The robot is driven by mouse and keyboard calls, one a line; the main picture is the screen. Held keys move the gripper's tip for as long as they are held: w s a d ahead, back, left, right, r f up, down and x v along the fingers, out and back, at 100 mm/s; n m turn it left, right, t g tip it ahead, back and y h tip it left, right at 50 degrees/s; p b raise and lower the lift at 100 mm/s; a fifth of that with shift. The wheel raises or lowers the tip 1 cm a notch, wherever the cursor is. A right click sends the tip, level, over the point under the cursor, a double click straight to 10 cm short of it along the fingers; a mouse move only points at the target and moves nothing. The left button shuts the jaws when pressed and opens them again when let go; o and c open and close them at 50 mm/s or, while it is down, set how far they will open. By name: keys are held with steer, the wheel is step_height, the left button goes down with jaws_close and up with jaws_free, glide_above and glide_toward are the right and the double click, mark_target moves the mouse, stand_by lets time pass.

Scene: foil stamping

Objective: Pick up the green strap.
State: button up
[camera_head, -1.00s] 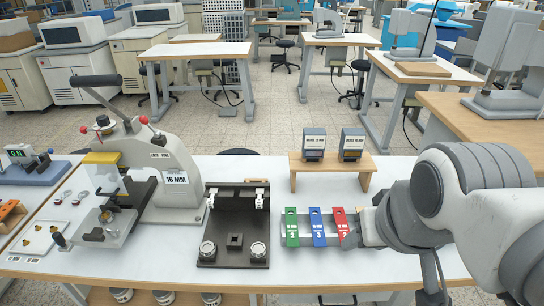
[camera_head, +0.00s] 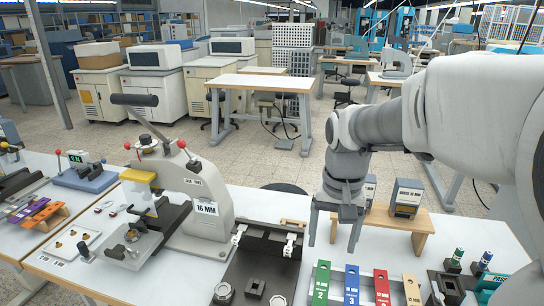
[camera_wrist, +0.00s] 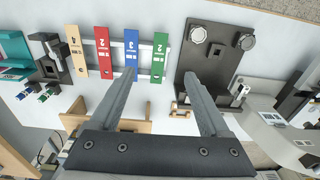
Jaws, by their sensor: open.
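The green strap (camera_head: 321,283) lies on a rack at the front of the white table, leftmost of a row of coloured straps. In the wrist view the green strap (camera_wrist: 159,58) shows at the right end of the row, ahead of the open fingers. My gripper (camera_head: 333,243) points down with its two fingers apart and empty. It is above the table, behind the straps and in front of the wooden stand. In the wrist view my gripper (camera_wrist: 162,82) spans the area between the blue strap and the dark fixture.
A blue strap (camera_head: 351,284), a red strap (camera_head: 382,287) and a tan strap (camera_head: 411,289) lie beside the green one. A dark fixture (camera_head: 262,270) stands to the left. A wooden stand (camera_head: 412,219) with stamp blocks is behind. A grey press (camera_head: 190,190) stands further left.

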mark_target(320, 298)
steer(key=f+b, duration=0.1)
steer(key=f, duration=0.5)
steer(key=w+f+b, duration=0.1)
steer(key=f, duration=0.5)
steer(key=f+b, duration=0.1)
steer(key=f, duration=0.6)
steer(key=shift+w+b, duration=0.25)
steer(key=shift+b, duration=0.15)
jaws_close()
